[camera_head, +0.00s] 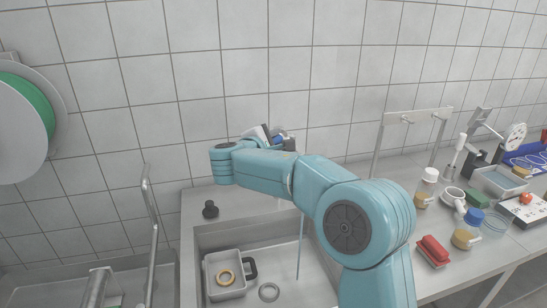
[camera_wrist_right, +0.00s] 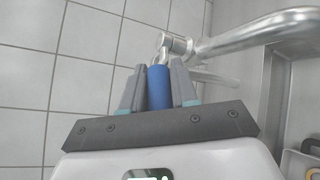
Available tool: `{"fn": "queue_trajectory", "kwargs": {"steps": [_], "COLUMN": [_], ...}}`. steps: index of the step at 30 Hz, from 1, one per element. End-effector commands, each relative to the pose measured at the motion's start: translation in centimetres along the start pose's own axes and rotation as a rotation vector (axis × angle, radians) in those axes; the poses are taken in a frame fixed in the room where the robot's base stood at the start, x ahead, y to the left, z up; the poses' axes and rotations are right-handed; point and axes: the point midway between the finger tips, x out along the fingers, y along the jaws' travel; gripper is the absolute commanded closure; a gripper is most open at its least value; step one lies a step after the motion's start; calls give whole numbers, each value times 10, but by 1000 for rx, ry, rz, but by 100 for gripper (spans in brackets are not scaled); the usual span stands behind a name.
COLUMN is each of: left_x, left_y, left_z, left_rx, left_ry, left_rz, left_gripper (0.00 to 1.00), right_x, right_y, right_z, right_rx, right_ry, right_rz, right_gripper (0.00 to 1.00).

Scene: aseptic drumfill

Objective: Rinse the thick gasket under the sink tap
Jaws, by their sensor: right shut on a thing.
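My right gripper (camera_head: 266,134) reaches over the back of the sink (camera_head: 312,268). In the right wrist view its fingers (camera_wrist_right: 158,88) are shut on a blue cylindrical handle (camera_wrist_right: 158,86), which joins the metal tap (camera_wrist_right: 262,32). A thin, straight bluish line that looks like running water (camera_head: 300,245) drops into the sink. A yellow ring (camera_head: 225,277) lies in a grey tub (camera_head: 212,263) in the sink. A grey ring (camera_head: 269,291) lies on the sink floor beside the tub. I cannot tell which ring is the thick gasket. My left gripper is not in view.
A small black knob-like object (camera_head: 210,209) stands on the ledge behind the sink. On the right counter are a red brush or block (camera_head: 434,250), jars with yellow contents (camera_head: 467,232) and a metal tray (camera_head: 498,181). A metal rail (camera_head: 153,230) stands left of the sink.

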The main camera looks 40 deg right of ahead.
Motion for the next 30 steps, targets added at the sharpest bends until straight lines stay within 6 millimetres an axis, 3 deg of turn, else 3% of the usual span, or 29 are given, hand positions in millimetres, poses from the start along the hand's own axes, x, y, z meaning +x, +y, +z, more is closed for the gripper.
{"fn": "queue_trajectory", "kwargs": {"steps": [1,9,18,30], "left_x": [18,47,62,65], "left_y": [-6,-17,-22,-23], "left_z": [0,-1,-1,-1], "left_rx": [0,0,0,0], "left_ry": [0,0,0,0], "left_rz": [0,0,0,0], "left_gripper": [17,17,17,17], "right_x": [1,-2,-3,-5], "right_y": [-10,-13,-15,-14], "right_z": [-1,9,16,18], "right_rx": [-6,-51,-83,-93], "right_ry": [31,205,324,366], "right_rz": [18,124,195,220], "right_gripper": [100,100,100,100]}}
